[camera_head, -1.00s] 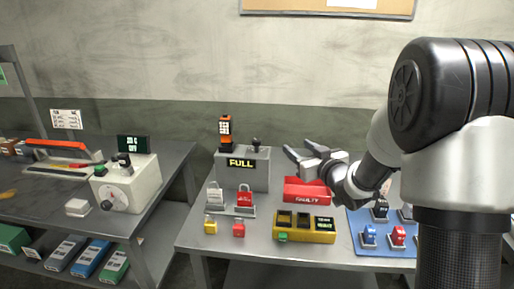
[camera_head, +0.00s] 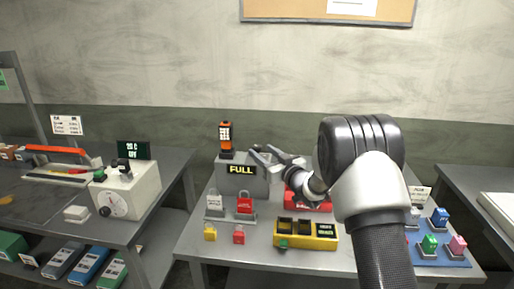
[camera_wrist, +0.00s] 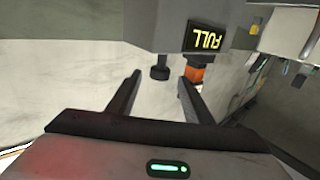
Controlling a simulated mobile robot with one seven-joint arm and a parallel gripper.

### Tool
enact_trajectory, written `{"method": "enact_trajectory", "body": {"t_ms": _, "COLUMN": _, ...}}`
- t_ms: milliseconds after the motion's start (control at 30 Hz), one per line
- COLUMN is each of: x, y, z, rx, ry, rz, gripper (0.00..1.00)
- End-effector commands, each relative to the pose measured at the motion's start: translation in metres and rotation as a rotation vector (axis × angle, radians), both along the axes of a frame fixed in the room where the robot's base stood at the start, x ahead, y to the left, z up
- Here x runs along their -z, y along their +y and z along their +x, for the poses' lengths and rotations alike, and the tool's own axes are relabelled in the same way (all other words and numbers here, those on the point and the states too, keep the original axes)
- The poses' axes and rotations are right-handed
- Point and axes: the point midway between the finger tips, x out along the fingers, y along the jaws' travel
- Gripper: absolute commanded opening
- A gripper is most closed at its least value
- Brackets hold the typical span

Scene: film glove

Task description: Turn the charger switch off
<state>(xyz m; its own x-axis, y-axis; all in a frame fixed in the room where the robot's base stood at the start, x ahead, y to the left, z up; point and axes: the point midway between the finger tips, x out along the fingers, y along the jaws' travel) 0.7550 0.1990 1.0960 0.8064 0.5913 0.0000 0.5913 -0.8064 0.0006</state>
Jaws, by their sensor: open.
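The grey charger box (camera_head: 240,184) stands at the back of the middle table, with a lit FULL display (camera_head: 240,169) on its front. An orange handset (camera_head: 226,135) stands upright on top at its left. My gripper (camera_head: 259,150) is open just above the charger's right top, and hides the switch there in the head view. In the wrist view the charger appears upside down, with the black switch knob (camera_wrist: 160,71) in line with the space between my open fingers (camera_wrist: 159,78). Whether the fingertips touch the knob cannot be told. The orange handset (camera_wrist: 197,73) is close to one finger.
A red box (camera_head: 312,207) is under my arm, behind a yellow tray unit (camera_head: 318,235). Padlocks on stands (camera_head: 245,205) are before the charger. A blue mat (camera_head: 452,262) with coloured pieces is right. A white dial box (camera_head: 130,192) is on the left table.

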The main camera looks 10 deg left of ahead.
Motion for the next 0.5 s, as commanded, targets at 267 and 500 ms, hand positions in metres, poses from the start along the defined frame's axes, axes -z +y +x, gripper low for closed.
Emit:
{"method": "enact_trajectory", "body": {"t_ms": 267, "x": 0.000, "y": 0.023, "z": 0.032, "rx": 0.000, "ry": 0.000, "rz": 0.000, "gripper": 0.47}}
{"method": "enact_trajectory", "body": {"t_ms": 500, "x": 0.000, "y": 0.027, "z": 0.038, "rx": 0.002, "ry": 0.000, "rz": 0.000, "gripper": 0.47}}
